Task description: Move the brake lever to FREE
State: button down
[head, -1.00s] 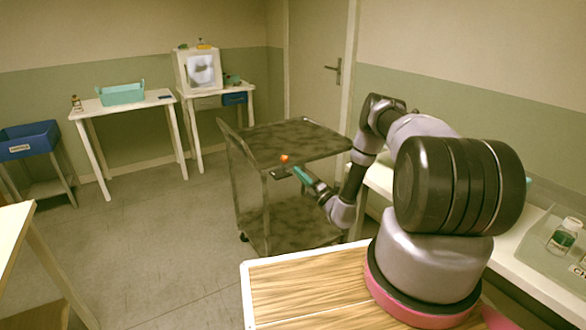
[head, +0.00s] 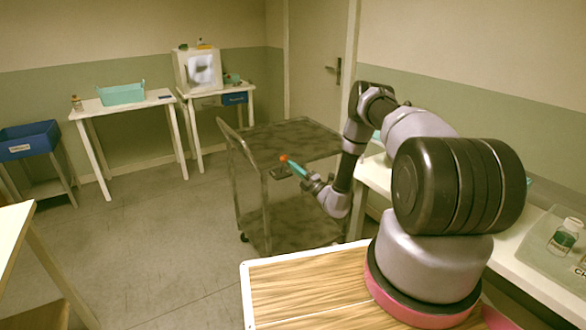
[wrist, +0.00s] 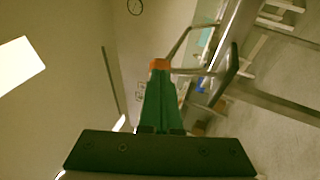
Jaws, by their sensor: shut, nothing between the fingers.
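The brake lever shows as a small orange knob (head: 284,158) at the near edge of the dark cart (head: 315,137), above a small black plate (head: 281,172). My gripper (head: 290,162) has teal-green fingers, shut and empty. Their tips are right at the knob's lower right side in the head view; I cannot tell whether they touch it. In the wrist view the closed fingers (wrist: 159,76) point at an orange patch (wrist: 159,64) at their tips. The lever's shaft and any FREE marking cannot be made out.
The cart's raised push handle (head: 228,137) stands left of the knob. A wooden-topped surface (head: 290,290) is in front of the cart, and a white bench (head: 520,262) lies along the right wall. Tables stand at the back. The floor left of the cart is clear.

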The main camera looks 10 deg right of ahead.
aim_at(287, 155)
jog(key=w+r+m+g+h, duration=0.1)
jog(key=w+g, duration=0.1)
jog(key=w+a+r+g+h, duration=0.1)
jog(key=w+r+g+h, duration=0.1)
jog(key=shift+a+r+m, duration=0.1)
jog(key=shift+a+m, duration=0.05)
jog(key=shift+m, duration=0.25)
jog(key=shift+f, duration=0.2)
jog(key=s+d+r, duration=0.5)
jog(key=s+d, duration=0.2)
jog(key=s, duration=0.3)
jog(key=shift+s+d+r, duration=0.2)
jog(key=shift+s+r, duration=0.05)
jog(key=shift+r, duration=0.05)
